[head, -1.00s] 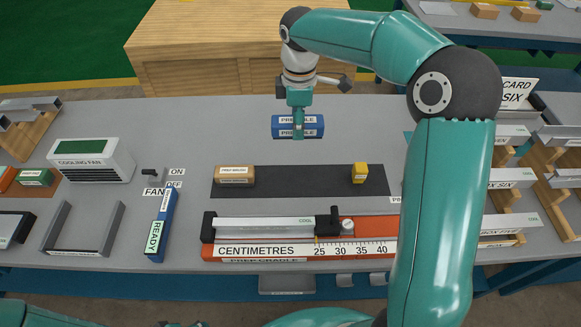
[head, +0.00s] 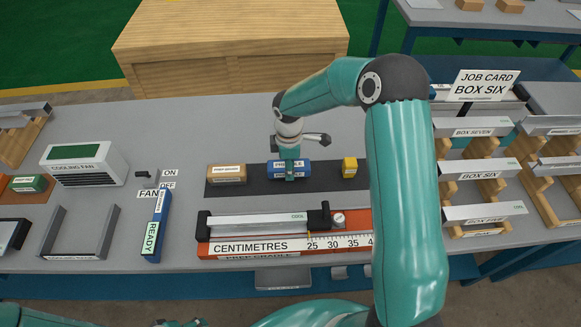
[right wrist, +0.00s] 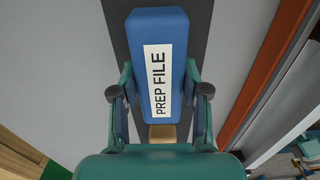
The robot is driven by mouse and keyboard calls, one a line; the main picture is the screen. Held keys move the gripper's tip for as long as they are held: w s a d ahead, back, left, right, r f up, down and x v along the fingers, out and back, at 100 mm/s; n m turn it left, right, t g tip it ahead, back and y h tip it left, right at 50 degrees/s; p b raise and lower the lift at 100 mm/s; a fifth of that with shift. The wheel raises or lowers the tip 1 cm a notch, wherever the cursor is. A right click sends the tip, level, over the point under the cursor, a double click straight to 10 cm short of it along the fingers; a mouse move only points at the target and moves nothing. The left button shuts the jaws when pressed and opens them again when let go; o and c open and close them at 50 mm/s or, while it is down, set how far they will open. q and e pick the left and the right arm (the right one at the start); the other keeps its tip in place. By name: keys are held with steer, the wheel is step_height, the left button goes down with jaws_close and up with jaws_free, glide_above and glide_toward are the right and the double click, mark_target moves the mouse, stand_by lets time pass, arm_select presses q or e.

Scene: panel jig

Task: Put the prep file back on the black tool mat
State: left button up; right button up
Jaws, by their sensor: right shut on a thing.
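The prep file (head: 303,168) is a blue block with a white label. It is over the middle of the black tool mat (head: 258,186), between a tan block and a yellow block. My right gripper (head: 289,176) is shut on it from above. In the right wrist view the prep file (right wrist: 158,60) sits between the two fingers (right wrist: 158,100), its PREP FILE label facing the camera, with the dark mat (right wrist: 196,30) beneath. I cannot tell whether the file touches the mat.
On the mat stand a tan block (head: 226,174) at the left and a yellow block (head: 349,167) at the right. The orange prep cradle with its centimetre scale (head: 250,247) lies in front. A cooling fan (head: 84,165) stands left, labelled box racks (head: 478,177) right.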

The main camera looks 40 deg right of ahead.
steer(key=shift+f, duration=0.85)
steer(key=shift+f, duration=0.15)
steer(key=o, duration=1.1)
step_height(320, 180, up, 12)
steer(key=shift+r+b, duration=0.15)
steer(key=shift+b, duration=0.5)
